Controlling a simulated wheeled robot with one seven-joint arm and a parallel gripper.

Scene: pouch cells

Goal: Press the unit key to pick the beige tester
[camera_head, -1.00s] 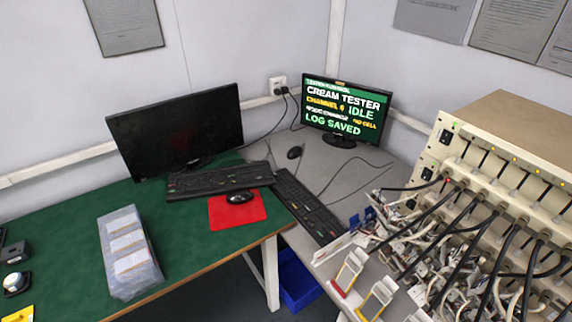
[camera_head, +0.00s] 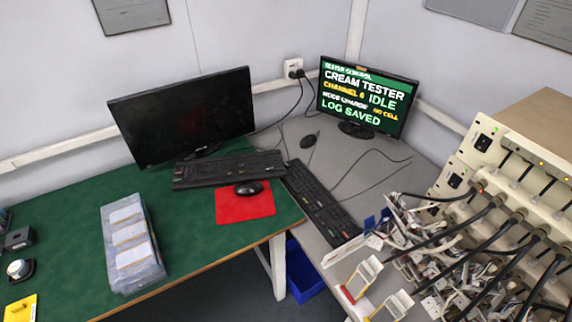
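The beige tester (camera_head: 500,160) stands at the right on the grey desk, with black cables and a tangle of white clips in front of it. The lit monitor (camera_head: 366,98) on the grey desk reads "CREAM TESTER", "CHANNEL 6 IDLE", "NO CELL" and "LOG SAVED". A black keyboard (camera_head: 318,200) lies on the grey desk below that monitor. A second black keyboard (camera_head: 228,169) lies on the green desk below a dark monitor (camera_head: 184,117). The unit key cannot be told apart on either keyboard. My gripper is not in view.
A mouse (camera_head: 249,188) sits on a red mat (camera_head: 245,212). Another mouse (camera_head: 308,141) lies beside the lit monitor. A clear box with white labels (camera_head: 131,262) stands on the green desk (camera_head: 70,222). A blue bin (camera_head: 303,275) is on the floor between the desks.

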